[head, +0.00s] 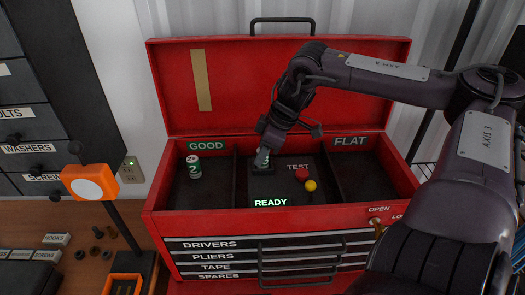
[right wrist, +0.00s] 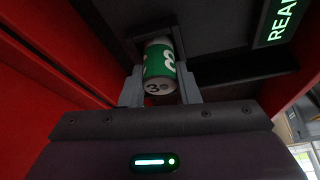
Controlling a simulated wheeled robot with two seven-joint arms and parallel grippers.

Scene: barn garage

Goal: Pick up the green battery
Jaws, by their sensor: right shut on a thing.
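My right gripper (head: 262,158) reaches down into the middle compartment of the red toolbox (head: 220,215). In the right wrist view my right gripper (right wrist: 160,82) is shut on a green battery (right wrist: 159,62) with silver ends and a 3 on its near end. The battery's far end is at a dark holder (right wrist: 148,32); I cannot tell whether it is seated there. In the head view the gripper mostly hides this battery. Another green and silver battery (head: 194,167), marked 2, stands upright in the GOOD compartment at left. My left gripper is not in view.
A red button (head: 302,174) and a yellow knob (head: 310,185) are beside the gripper, near the TEST label. The READY sign (head: 270,203) is lit. The FLAT compartment (head: 365,178) looks empty. The open lid (head: 230,85) rises behind. An orange device (head: 90,182) stands at left.

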